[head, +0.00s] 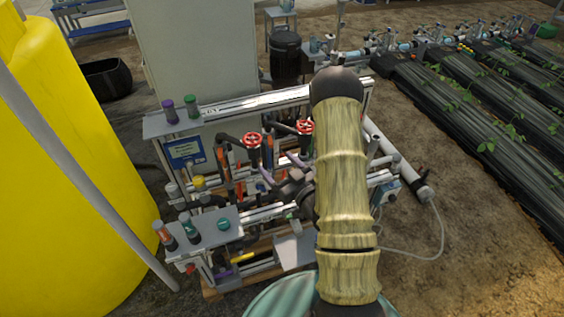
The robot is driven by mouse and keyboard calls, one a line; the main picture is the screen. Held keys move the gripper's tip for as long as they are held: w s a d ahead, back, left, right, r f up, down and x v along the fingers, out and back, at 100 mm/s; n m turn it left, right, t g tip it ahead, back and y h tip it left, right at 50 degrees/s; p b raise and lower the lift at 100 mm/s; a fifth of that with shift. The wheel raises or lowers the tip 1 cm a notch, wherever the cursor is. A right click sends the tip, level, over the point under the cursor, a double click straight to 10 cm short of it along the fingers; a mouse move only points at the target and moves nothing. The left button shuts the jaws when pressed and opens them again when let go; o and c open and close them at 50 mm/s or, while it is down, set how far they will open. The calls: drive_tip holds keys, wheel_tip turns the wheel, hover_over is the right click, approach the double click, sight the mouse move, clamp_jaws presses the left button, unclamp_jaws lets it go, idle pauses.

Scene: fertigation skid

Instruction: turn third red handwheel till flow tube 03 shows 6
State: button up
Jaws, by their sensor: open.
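Two red handwheels show on the skid, one at left (252,140) and one to its right (304,126), just left of my sleeved arm. I cannot tell which of them is the third, and my arm may hide another. My gripper (268,181) is a small dark shape left of the arm, below the two handwheels, and is open. It appears apart from both wheels and holds nothing that I can see. Flow tube 03 and its reading cannot be made out.
The skid frame (240,104) carries pipes, valves and several capped bottles (190,106). A blue-white sign (184,151) hangs at its left. A yellow tank (70,170) stands left, a grey cabinet (195,50) behind. Bare soil (480,240) lies right, below the planted rows (480,110).

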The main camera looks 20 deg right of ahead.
drive_tip(key=shift+s+d+p, duration=0.15)
drive_tip(key=shift+s+p, duration=0.45)
drive_tip(key=shift+p, duration=0.4)
idle(1.4)
drive_tip(key=s+a+r+m+g+h+p, duration=0.1)
drive_tip(key=s+a+r+g+h, duration=0.1)
drive_tip(key=s+r+g, duration=0.4)
drive_tip(key=s+a+r+m+g+h+p, duration=0.2)
drive_tip(key=s+r+g, duration=0.5)
drive_tip(key=s+g, duration=0.1)
drive_tip(key=shift+a+r+g+h, duration=0.3)
drive_tip(key=shift+a+g, duration=0.05)
drive_tip(key=shift+g, duration=0.05)
idle(1.2)
